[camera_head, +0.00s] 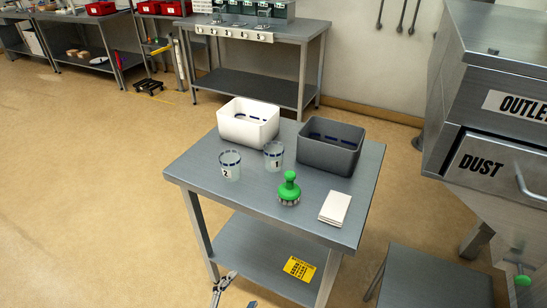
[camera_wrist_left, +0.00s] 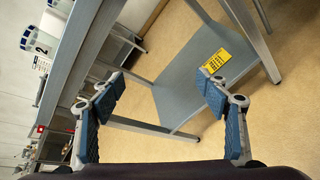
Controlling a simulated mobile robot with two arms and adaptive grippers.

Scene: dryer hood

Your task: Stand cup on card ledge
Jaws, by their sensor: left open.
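Two clear cups with dark-banded rims stand upright on the near metal table: cup 2 (camera_head: 230,166) at the left and cup 1 (camera_head: 274,156) right of it. Cup 2 also shows at the upper left of the left wrist view (camera_wrist_left: 38,45). The card ledge (camera_head: 235,32), with a row of small numbered cards, runs along the front of the back table. Clear vessels (camera_head: 264,18) stand behind the cards. My left gripper (camera_head: 234,293) is open and empty, low in front of the near table; its spread fingers show in the left wrist view (camera_wrist_left: 160,95). My right gripper is out of view.
A white bin (camera_head: 248,121) and a grey bin (camera_head: 331,146) stand at the table's back. A green-handled brush (camera_head: 289,188) and white cards (camera_head: 335,208) lie in front. A yellow label (camera_head: 299,268) is on the lower shelf. The dust unit (camera_head: 495,160) stands right.

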